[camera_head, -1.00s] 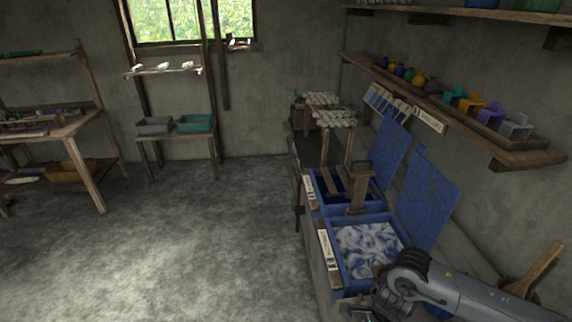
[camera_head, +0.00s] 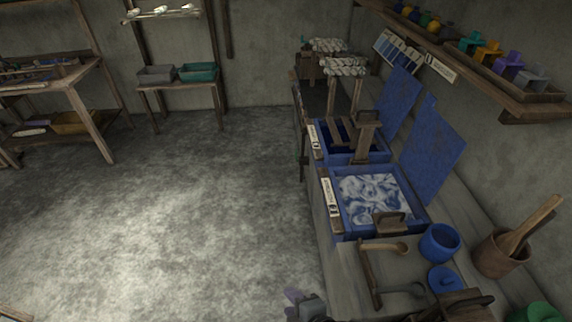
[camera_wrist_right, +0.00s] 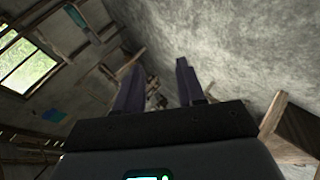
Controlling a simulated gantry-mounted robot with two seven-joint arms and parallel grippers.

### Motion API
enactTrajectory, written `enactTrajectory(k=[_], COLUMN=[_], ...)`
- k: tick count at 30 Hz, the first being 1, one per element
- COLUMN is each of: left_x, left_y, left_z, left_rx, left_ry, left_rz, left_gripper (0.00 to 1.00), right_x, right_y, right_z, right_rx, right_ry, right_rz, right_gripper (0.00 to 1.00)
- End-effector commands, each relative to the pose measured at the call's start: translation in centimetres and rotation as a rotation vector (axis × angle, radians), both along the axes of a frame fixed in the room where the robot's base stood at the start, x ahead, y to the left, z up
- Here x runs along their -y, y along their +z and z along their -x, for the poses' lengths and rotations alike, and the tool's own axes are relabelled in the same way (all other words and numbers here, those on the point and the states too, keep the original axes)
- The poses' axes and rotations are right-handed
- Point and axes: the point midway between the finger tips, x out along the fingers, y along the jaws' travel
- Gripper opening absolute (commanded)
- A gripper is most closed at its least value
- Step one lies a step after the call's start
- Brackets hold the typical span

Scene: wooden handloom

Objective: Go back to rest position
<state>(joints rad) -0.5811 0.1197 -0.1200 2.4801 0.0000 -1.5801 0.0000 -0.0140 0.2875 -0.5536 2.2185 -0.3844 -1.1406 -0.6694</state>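My right gripper (camera_head: 293,296) shows at the bottom edge of the head view, left of the workbench and over the floor. In the right wrist view its two dark fingers (camera_wrist_right: 158,80) stand apart with nothing between them, so it is open and empty. That view is tilted and looks across the room towards the window. My left gripper is in neither view.
A blue vat (camera_head: 345,218) of pale swirled liquid sits on the bench, with a second blue vat (camera_head: 350,160) behind it. A blue pot (camera_head: 440,242) and a wooden mortar (camera_head: 499,256) stand nearer. The floor (camera_head: 200,200) at left is clear.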

Motion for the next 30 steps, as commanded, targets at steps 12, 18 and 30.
enactTrajectory(k=[12,18,30], left_x=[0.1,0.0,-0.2], left_y=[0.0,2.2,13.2], left_z=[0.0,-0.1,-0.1], left_rx=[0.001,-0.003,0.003], left_ry=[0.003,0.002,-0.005], left_rz=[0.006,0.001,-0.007], left_gripper=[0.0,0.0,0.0], right_x=[17.0,20.3,20.2], right_y=[-6.1,-4.5,6.1], right_z=[10.4,14.1,14.0], right_rx=[-0.613,-0.709,-0.706], right_ry=[-1.154,-1.42,-1.409], right_rz=[-0.393,-0.451,-0.447], right_gripper=[0.39,0.39,0.39])
